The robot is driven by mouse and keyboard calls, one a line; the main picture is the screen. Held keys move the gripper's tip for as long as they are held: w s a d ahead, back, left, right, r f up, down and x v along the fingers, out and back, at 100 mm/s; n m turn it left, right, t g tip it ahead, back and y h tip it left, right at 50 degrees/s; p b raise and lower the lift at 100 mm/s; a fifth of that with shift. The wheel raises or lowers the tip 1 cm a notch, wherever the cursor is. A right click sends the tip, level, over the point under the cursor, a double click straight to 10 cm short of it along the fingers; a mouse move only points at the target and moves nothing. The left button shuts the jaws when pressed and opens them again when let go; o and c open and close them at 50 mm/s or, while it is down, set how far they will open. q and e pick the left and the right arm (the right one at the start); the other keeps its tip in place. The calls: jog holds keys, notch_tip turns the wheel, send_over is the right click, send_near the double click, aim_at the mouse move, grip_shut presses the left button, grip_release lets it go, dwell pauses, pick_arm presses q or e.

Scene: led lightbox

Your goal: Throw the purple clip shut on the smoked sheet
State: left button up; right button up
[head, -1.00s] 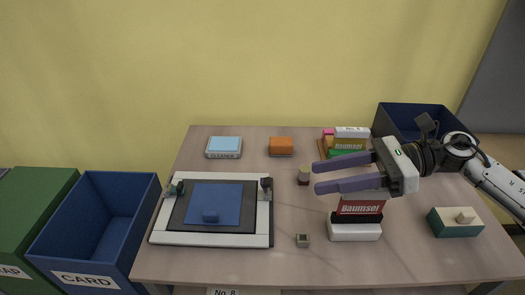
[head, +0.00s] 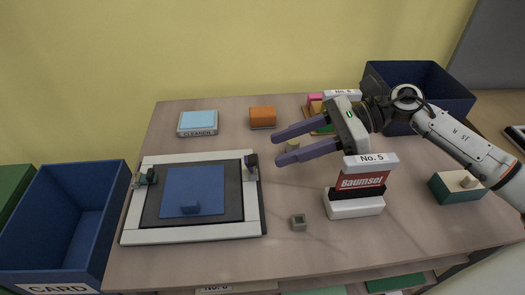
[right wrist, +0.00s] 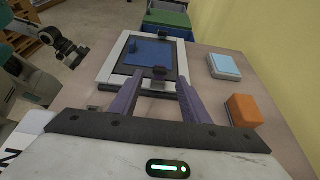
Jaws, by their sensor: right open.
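The purple clip (head: 251,160) stands up on the right rail of the white lightbox frame (head: 190,236), near its back corner. It also shows in the right wrist view (right wrist: 158,72), between and just beyond my fingertips. The dark smoked sheet (head: 231,205) lies inside the frame, with a blue panel (head: 196,181) with a small block on top of it. My right gripper (head: 278,149) is open and empty, to the right of the clip and apart from it, its fingers pointing at it. What seems to be my left gripper (right wrist: 72,52) shows at the left of the right wrist view; its jaws are unclear.
Behind are a light blue cleaner box (head: 198,121) and an orange block (head: 263,115). A Baumsel stand (head: 357,207) is in front of my right gripper, and a small grey cube (head: 298,222) stands left of it.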

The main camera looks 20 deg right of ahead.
aim_at(255, 157)
jog(key=x, duration=0.4)
jog(key=shift+w+a+p, duration=0.1)
jog(key=shift+a+p, duration=0.1)
jog(key=shift+p, duration=0.1)
pick_arm(q)
jog(key=shift+s+a, duration=0.25)
pick_arm(e)
jog(key=shift+w+a+f, duration=0.2)
jog(key=shift+a+f, duration=0.1)
jog(key=shift+a, duration=0.25)
